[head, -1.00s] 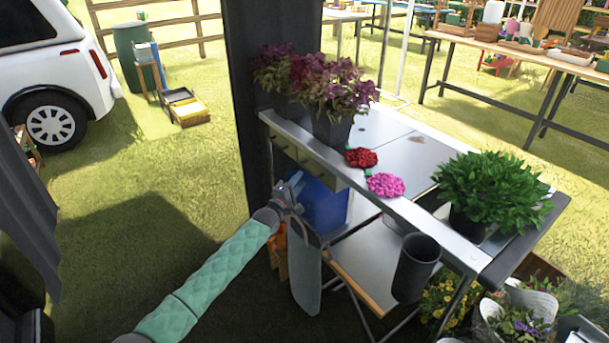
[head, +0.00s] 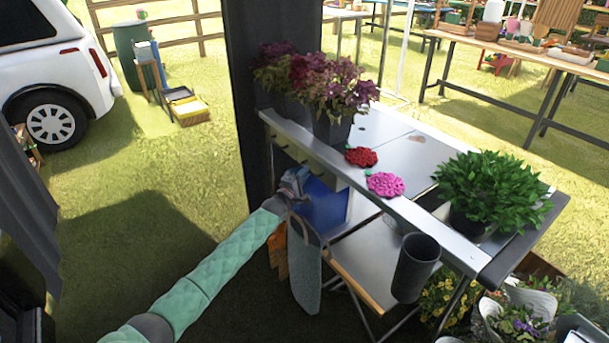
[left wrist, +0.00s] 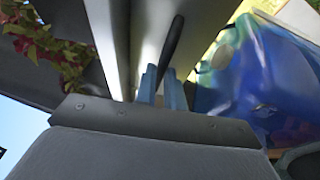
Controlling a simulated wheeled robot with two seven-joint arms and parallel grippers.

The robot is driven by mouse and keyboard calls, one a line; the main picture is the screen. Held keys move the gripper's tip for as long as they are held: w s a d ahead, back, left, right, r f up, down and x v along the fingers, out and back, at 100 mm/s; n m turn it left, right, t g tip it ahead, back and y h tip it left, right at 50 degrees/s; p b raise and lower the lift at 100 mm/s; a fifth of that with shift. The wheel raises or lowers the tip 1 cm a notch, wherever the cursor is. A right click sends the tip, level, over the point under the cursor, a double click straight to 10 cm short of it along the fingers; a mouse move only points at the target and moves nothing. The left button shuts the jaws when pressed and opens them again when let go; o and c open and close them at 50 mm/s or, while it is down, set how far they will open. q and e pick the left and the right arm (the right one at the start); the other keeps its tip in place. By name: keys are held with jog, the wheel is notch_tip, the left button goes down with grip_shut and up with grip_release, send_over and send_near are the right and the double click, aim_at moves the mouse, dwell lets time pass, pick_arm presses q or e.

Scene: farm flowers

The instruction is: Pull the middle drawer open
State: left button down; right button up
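A row of drawers (head: 309,156) with small dark knobs is set under the top of the metal table (head: 374,186), on its left side. My left gripper (head: 295,182) is at the drawer fronts in the head view and partly covers them. In the left wrist view, a slim dark handle (left wrist: 172,40) runs down between the two blue fingers of my left gripper (left wrist: 162,82). The fingers are close together, with the handle filling the narrow gap. Which drawer the handle belongs to is hard to tell. My right gripper is not in view.
A blue object (head: 325,205) hangs or stands just below the drawers, close to my left gripper; it is also large in the left wrist view (left wrist: 255,75). Potted purple plants (head: 335,90), red (head: 361,157) and pink (head: 385,184) flowers and a green plant (head: 490,195) are on the table.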

pick_arm(q)
jog(key=shift+a, duration=0.1)
